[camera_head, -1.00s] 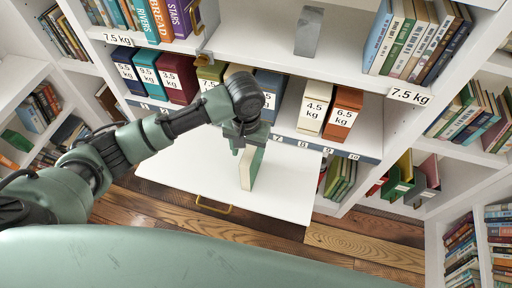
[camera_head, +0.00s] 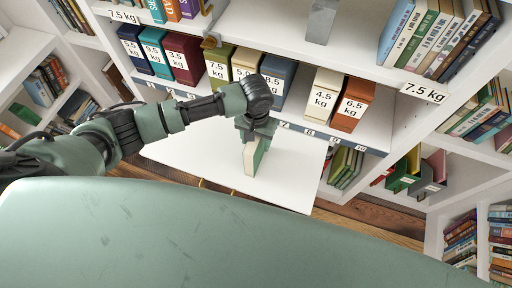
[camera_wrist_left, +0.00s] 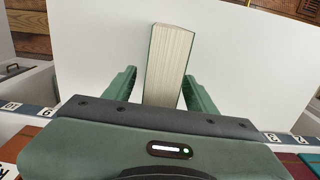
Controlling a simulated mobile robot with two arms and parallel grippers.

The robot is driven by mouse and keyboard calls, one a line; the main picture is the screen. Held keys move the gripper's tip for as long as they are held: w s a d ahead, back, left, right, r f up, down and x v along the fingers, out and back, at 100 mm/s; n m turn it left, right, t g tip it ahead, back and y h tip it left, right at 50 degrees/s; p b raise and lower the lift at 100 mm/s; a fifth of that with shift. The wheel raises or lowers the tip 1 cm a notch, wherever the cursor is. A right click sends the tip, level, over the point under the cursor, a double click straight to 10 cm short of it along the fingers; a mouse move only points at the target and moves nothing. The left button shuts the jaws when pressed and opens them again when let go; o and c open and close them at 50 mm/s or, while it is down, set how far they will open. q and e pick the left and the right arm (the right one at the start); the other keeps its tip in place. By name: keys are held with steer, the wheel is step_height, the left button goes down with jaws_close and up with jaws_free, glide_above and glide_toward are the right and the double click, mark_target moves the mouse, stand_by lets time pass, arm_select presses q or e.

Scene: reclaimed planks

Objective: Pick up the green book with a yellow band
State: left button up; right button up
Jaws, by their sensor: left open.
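The green book (camera_head: 252,157) stands upright on a white pull-out board in the head view, its pale page edges facing me. No yellow band shows on the visible part. My left gripper (camera_head: 257,128) is above the book and hides its upper part. In the left wrist view the book (camera_wrist_left: 171,58) shows cream pages between green covers. There the fingers of my left gripper (camera_wrist_left: 158,82) are open, one on each side of the book. A gap shows on the left; on the right the finger is close, and I cannot tell if it touches. My right gripper is not in view.
The white board (camera_head: 295,175) is otherwise bare. Behind it a shelf holds binders with weight labels, such as an orange one (camera_head: 352,105) and a cream one (camera_head: 322,100). A metal bookend (camera_head: 320,20) stands on the shelf above. More bookshelves flank both sides.

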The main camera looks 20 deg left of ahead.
arm_select(q)
jaws_close()
steer(key=shift+r, duration=0.1)
stand_by(1.2)
